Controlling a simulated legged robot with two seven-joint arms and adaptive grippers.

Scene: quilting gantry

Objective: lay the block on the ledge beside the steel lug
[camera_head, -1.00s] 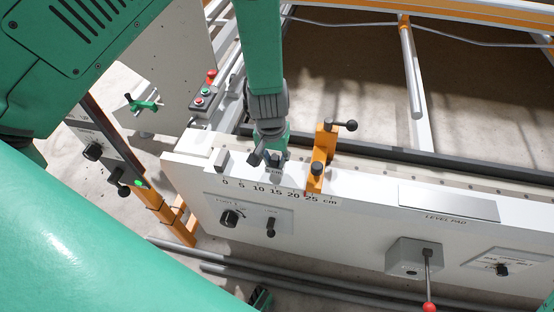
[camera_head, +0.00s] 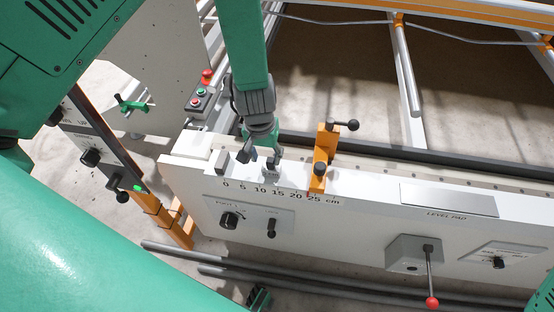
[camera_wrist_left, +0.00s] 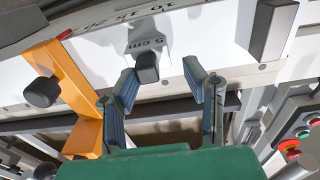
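My right gripper is not in view.
An orange clamp (camera_head: 321,160) with black knobs stands on the ledge right of the block. A button box (camera_head: 201,98) is at the back left. A level pad plate (camera_head: 448,199) lies further right. A red-tipped lever (camera_head: 430,280) hangs at the front.

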